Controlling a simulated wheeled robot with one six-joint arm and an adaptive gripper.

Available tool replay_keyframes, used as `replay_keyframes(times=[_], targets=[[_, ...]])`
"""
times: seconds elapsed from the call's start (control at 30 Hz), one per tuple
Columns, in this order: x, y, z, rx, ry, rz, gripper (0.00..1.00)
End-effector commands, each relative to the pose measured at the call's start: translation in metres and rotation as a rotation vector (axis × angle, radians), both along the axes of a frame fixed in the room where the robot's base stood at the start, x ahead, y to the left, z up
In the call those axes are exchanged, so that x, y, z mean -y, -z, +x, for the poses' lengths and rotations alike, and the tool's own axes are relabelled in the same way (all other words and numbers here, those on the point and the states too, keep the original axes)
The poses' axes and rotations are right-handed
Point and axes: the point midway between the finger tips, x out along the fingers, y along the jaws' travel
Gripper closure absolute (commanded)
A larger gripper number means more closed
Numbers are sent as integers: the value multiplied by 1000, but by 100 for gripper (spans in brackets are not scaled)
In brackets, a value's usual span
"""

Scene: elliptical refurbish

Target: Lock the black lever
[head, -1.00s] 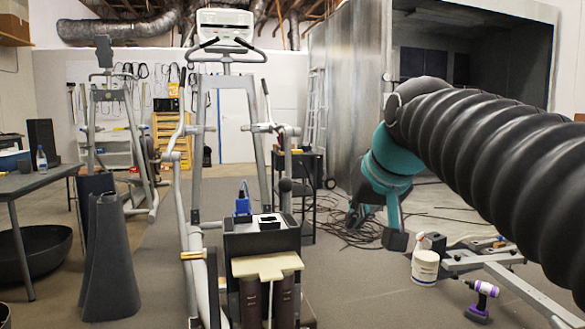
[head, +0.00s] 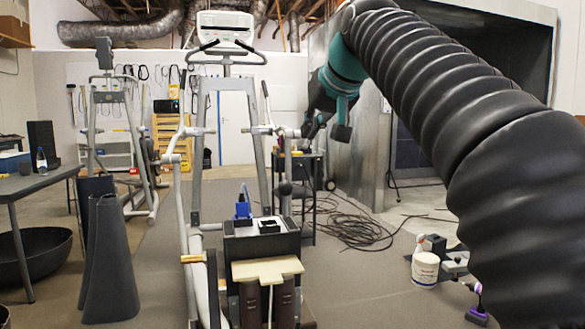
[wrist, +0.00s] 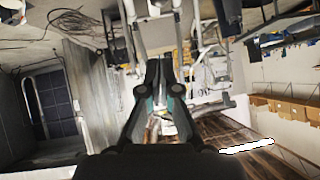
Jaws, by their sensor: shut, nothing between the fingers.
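The grey elliptical machine (head: 199,155) stands upright at the middle of the head view, with its console (head: 226,28) on top. I cannot tell for sure which part is the black lever. A dark rounded knob (head: 285,188) shows low by its right upright, a possible candidate. My gripper (head: 309,128) is raised beside the right handle arm of the machine; I cannot tell whether it touches it. In the wrist view my gripper (wrist: 159,64) has its two fingers close together, with nothing held. Pale machine bars show beyond the fingertips.
Loose cables (head: 350,228) lie behind. A table (head: 40,183) is at left.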

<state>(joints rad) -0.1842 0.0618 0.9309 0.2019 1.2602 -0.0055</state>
Motion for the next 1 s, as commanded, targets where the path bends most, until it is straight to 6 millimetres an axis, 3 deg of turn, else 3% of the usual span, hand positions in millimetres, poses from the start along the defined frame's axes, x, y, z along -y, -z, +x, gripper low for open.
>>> replay_keyframes(times=[0.23,0.67,0.8,1.0], targets=[[-8,16,17,-3,0,-1,100],[-34,64,73,-2,0,-1,100],[-37,86,72,-2,0,-1,100],[-39,99,73,-1,1,-1,100]])
